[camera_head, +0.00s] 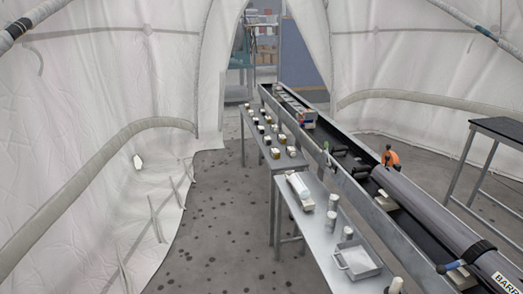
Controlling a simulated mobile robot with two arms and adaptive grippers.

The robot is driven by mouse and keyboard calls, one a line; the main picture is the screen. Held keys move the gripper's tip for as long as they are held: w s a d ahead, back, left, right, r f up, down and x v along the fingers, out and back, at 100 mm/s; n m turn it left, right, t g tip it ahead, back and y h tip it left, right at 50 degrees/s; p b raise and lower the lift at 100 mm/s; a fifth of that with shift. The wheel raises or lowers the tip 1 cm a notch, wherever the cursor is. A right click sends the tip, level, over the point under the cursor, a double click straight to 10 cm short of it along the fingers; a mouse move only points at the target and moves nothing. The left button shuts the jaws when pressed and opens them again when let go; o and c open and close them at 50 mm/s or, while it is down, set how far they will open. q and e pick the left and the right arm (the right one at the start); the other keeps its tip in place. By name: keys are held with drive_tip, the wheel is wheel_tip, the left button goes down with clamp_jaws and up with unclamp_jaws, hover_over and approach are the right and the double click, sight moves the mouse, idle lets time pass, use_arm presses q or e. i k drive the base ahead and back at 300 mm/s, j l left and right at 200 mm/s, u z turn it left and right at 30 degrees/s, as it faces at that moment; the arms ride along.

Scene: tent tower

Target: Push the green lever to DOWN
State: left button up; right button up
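A small blue and black handle-like part (452,266) sits low at the right, beside a long grey cylinder (432,208) on the long bench. An orange part (390,158) stands farther back on the same bench; its details are too small to tell. Neither my left nor my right gripper is in view.
A long metal bench (357,190) with a dark bed runs away from me. Narrow grey tables (317,226) along its left hold white cylinders, small jars and a metal tray (358,261). A dark-topped table (500,130) stands right. Open floor (215,235) lies left, inside white tent walls.

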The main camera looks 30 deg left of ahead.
sight(326, 144)
drive_tip(key=u, duration=0.4)
drive_tip(key=i+j, duration=0.3)
drive_tip(key=i, duration=0.2)
drive_tip(key=i+j+u, duration=0.1)
drive_tip(key=i+j, duration=0.25)
drive_tip(key=i, duration=0.15)
drive_tip(key=i+j, duration=0.25)
drive_tip(key=i, duration=0.25)
drive_tip(key=i+j, duration=0.3)
drive_tip(key=i, duration=0.2)
drive_tip(key=i+j+u, duration=0.1)
drive_tip(key=i+j, duration=0.15)
drive_tip(key=i, duration=0.3)
